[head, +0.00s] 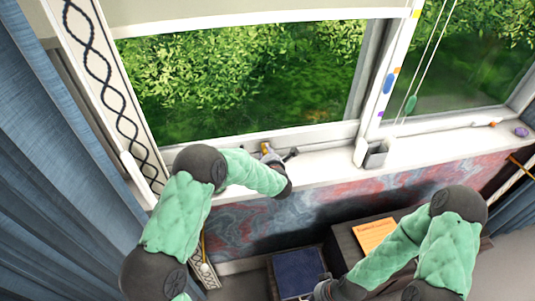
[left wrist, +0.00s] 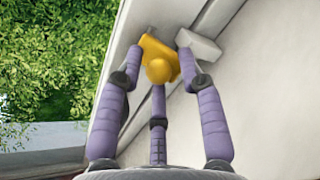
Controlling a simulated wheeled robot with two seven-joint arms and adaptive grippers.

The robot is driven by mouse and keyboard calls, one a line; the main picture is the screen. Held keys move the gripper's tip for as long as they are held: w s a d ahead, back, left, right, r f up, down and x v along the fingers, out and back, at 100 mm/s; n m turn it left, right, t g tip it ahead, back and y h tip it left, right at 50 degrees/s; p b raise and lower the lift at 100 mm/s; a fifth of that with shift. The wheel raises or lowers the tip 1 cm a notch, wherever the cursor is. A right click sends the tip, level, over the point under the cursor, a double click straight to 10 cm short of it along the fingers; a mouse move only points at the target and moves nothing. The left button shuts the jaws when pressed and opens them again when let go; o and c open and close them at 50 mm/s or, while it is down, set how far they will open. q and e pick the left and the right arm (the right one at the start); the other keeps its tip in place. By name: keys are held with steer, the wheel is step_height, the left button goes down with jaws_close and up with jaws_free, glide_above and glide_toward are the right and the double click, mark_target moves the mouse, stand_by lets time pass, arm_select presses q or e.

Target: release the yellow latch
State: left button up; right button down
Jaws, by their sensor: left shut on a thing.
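The yellow latch (left wrist: 160,50) is on the white window frame, with a rounded knob facing the left wrist camera. In the head view it shows as a small yellow patch (head: 265,148) at the bottom of the window. My left gripper (head: 275,158) reaches it from below. In the left wrist view its purple fingers (left wrist: 159,66) are closed around the latch, one on each side and one below. A pale grey block (left wrist: 199,47) is beside the latch, by the right finger. My right gripper (head: 323,288) is low in the head view, partly cut off, away from the window.
A grey cup (head: 376,154) is on the white sill. Cords with a green pull (head: 410,104) hang at the right window. A blue book (head: 297,272) and an orange sheet (head: 374,236) lie below. Blue curtains (head: 50,190) hang at the left.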

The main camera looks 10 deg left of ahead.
arm_select(q)
steer(key=shift+r+p, duration=0.25)
steer(key=shift+p, duration=0.2)
steer(key=r+g+h+p, duration=0.1)
steer(key=g+p, duration=0.1)
steer(key=p, duration=0.6)
steer(key=w+r+g+h+p, duration=0.1)
steer(key=g+p, duration=0.2)
steer(key=p, duration=0.6)
steer(key=r+g+h+p, duration=0.1)
steer(key=g+p, duration=0.2)
steer(key=p, duration=0.5)
steer(key=shift+w+a+r+p, duration=0.2)
steer(key=shift+a+r+p, duration=0.1)
steer(key=shift+r+p, duration=0.1)
steer(key=shift+w+g+h+p, duration=0.15)
steer(key=shift+g+h+p, duration=0.3)
steer(key=shift+p, duration=0.45)
steer(key=o, duration=0.9)
steer(key=shift+c, duration=0.2)
